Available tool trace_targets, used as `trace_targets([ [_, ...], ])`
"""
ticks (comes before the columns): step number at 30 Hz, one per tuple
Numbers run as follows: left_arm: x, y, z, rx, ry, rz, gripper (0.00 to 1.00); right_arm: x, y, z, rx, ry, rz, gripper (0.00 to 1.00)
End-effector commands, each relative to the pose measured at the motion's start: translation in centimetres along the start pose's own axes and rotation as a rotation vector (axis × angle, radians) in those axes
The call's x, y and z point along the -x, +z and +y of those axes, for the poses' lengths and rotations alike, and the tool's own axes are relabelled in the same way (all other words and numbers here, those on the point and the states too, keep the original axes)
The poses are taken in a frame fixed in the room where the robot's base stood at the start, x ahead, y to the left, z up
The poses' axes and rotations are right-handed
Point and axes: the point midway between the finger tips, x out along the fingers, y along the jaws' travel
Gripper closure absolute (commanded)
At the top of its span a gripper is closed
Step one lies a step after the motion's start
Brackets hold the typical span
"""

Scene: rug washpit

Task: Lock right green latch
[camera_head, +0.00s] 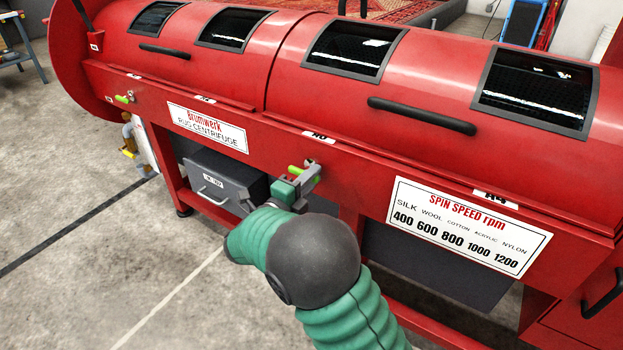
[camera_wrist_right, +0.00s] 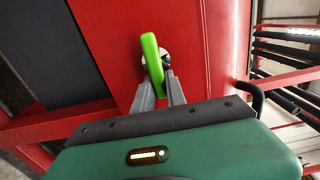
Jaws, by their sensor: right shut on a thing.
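The right green latch (camera_head: 295,170) is on the front rail of the red rug centrifuge, between the name plate and the spin speed plate. It also shows in the right wrist view (camera_wrist_right: 151,62) as a bright green handle on a round metal mount. My right gripper (camera_head: 307,178) is at this latch. In the wrist view its two grey fingers (camera_wrist_right: 159,92) are shut on the lower part of the green handle. A second green latch (camera_head: 124,98) sits on the same rail at the far left. My left gripper is not in view.
The centrifuge lid (camera_head: 250,62) has several dark windows and black bar handles (camera_head: 422,116). A grey drawer box (camera_head: 226,180) hangs under the rail left of my gripper. The concrete floor (camera_head: 70,190) at the left is mostly free.

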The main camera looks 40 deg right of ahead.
Motion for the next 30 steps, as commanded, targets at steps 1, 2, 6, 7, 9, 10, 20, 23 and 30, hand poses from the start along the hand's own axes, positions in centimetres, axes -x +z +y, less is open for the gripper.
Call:
trace_targets([
  [1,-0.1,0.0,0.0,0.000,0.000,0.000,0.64,0.2,-0.1,0.7,0.006,0.012,0.001,1.00],
  [2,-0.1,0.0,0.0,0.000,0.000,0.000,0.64,0.2,-0.1,0.7,0.006,0.012,0.000,1.00],
  [6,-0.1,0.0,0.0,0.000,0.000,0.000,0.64,0.2,-0.1,0.7,0.006,0.013,0.000,1.00],
  [7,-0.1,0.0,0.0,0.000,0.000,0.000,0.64,0.2,-0.1,0.7,0.006,0.013,0.000,1.00],
  [9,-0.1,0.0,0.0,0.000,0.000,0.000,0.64,0.2,-0.1,0.7,0.006,0.013,0.000,0.76],
  [10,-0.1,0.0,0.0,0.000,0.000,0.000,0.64,0.2,-0.1,0.7,0.006,0.012,0.000,0.72],
  [20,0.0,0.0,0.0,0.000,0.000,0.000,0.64,0.1,-0.1,0.2,0.001,0.005,0.001,0.62],
  [23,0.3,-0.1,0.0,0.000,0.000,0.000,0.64,0.5,0.0,0.1,0.001,0.005,0.000,0.62],
  [30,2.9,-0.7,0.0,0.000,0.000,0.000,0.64,5.6,0.1,-0.5,0.003,0.005,-0.005,0.62],
])
